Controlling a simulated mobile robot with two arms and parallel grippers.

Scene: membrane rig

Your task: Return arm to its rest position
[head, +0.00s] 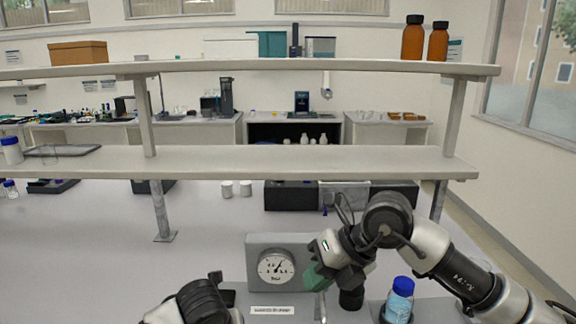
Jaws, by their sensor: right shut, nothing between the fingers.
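My right arm comes in from the right, bends at a black wrist joint and reaches down to the left. My right gripper (326,268) is at its end, just right of the gauge, shut and empty. A green piece (316,281) shows right at its tip; I cannot tell whether they touch. The rig is a grey box with a round dial gauge (276,267) and a label plate (272,310) below it. My left arm (200,302) shows only in part at the bottom edge; its fingers cannot be made out.
A blue-capped bottle (401,297) stands in a dark holder just right of the rig, under my right arm. A two-level shelf (300,162) spans the bench behind, with brown bottles (413,38) on top. The bench (90,255) at left is clear.

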